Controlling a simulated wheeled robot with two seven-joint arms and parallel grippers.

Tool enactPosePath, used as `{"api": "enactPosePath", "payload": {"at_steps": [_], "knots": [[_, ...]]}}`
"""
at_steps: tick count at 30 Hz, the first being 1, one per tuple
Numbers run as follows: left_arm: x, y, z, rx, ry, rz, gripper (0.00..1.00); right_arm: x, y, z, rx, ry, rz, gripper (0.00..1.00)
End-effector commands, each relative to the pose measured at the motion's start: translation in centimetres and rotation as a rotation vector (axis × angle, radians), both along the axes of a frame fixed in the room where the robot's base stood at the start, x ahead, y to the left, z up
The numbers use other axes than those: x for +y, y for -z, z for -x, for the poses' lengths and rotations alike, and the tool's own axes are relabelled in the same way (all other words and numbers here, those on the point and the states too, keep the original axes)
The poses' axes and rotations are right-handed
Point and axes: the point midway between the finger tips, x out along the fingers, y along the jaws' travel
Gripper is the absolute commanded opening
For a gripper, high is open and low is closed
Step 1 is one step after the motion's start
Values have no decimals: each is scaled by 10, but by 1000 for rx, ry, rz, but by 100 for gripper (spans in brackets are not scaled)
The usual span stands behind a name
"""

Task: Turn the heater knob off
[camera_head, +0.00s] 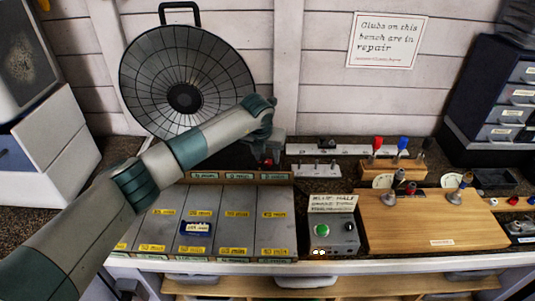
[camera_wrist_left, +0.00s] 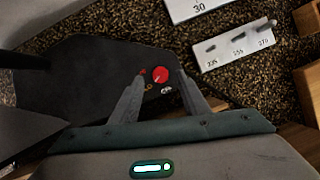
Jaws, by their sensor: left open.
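The heater is a round dish with a wire grille (camera_head: 188,82) and a carrying handle, standing against the back wall. Its dark base (camera_wrist_left: 85,70) shows in the left wrist view, with a red knob (camera_wrist_left: 160,74) and small markings beside it. The knob's setting is too small to read surely. My left gripper (camera_head: 273,150) is in front of the heater's right side, pointing down at the base. In the left wrist view its two fingers (camera_wrist_left: 160,85) are open, one on each side of the red knob, with gaps visible. My right gripper is not in view.
A divided tray of labelled bins (camera_head: 235,218) lies below my left arm. A grey box with a green button (camera_head: 322,230) and a wooden board (camera_head: 425,225) stand to its right. White gauge racks (camera_head: 312,169) are right of the gripper. A small drawer cabinet (camera_head: 505,100) is far right.

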Motion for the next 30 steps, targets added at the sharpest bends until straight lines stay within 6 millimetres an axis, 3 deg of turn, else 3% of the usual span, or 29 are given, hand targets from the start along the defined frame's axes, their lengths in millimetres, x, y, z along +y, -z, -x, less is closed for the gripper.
{"api": "enactPosePath", "payload": {"at_steps": [8, 18, 24, 30], "knots": [[-2, 18, -7, 0, 0, -1, 41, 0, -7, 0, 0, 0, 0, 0], [-2, 20, -8, -1, 0, 0, 41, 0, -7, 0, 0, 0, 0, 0], [-2, 20, -8, -1, 0, 0, 1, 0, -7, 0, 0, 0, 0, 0], [-2, 20, -8, -1, -4, 0, 1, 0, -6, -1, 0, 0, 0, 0]]}}
